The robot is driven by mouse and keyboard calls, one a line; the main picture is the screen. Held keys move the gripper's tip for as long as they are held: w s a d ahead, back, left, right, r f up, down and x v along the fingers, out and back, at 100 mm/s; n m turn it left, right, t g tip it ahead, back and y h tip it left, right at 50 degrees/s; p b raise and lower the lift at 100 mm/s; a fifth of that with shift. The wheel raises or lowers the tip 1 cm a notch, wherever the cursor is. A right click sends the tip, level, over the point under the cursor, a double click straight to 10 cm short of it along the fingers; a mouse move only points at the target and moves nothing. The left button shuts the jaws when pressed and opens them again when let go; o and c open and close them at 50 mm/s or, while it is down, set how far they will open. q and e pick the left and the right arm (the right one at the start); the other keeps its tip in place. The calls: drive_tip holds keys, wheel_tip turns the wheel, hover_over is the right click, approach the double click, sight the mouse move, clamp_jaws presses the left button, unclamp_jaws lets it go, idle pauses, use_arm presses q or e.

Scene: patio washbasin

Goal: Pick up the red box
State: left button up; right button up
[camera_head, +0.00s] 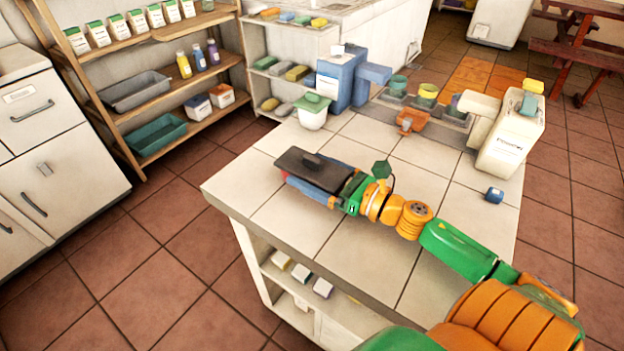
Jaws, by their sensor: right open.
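My right gripper (303,168) lies low over the near left part of the white tiled counter (350,245), its arm coming in from the lower right. It is open, pointing left, with its dark top side toward the camera. A thin blue and red-orange edge shows along its lower side; I cannot tell whether this is part of the gripper or of a thing under it. No plainly red box can be made out; the gripper hides the counter beneath it. My left gripper is not in view.
An orange object (410,121), a blue dispenser (342,78), a green-lidded white pot (313,113) and a white jug (512,138) stand toward the counter's back. A small blue item (494,195) lies at the right. Shelves (178,70) stand at the left.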

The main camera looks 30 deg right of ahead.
drive_tip(key=c, duration=1.2)
